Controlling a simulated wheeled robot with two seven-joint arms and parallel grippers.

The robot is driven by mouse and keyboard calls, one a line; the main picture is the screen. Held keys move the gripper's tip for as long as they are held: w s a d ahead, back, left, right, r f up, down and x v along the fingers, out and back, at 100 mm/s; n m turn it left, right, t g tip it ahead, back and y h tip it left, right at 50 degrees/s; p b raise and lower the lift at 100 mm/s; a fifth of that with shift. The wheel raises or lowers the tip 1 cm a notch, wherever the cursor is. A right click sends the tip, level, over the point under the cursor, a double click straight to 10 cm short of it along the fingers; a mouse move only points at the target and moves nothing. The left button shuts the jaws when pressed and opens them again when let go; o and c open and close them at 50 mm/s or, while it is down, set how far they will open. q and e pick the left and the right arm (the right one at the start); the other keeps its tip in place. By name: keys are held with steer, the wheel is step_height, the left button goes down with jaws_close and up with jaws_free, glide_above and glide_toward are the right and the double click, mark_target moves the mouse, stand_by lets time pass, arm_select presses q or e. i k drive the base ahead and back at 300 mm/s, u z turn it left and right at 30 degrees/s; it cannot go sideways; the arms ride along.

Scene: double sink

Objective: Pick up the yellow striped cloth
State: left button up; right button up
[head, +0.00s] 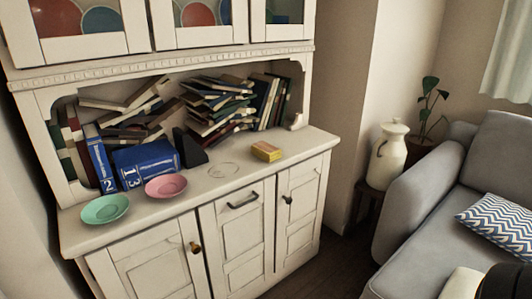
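A small yellow folded item (265,151), which looks like the yellow cloth, lies on the cream cabinet's countertop (225,190) toward its right side. It is shaped like a low block, and stripes on it are too small to make out clearly. Nothing is touching it from above. Neither gripper's fingers show in the head view. Only a white and black part of my own arm shows at the bottom right corner, well away from the yellow item.
A green plate (105,209), a pink plate (166,187) and blue books (146,163) stand on the left of the counter. Piled books (215,105) fill the niche behind. A white jug (387,157) and a grey sofa (440,215) are at right. Floor (340,262) shows between cabinet and sofa.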

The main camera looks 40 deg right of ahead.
mark_target(268, 153)
steer(key=z, duration=0.25)
steer(key=k, duration=0.35)
steer(key=z, duration=1.4)
steer(key=i, duration=1.2)
steer(key=u, duration=0.75)
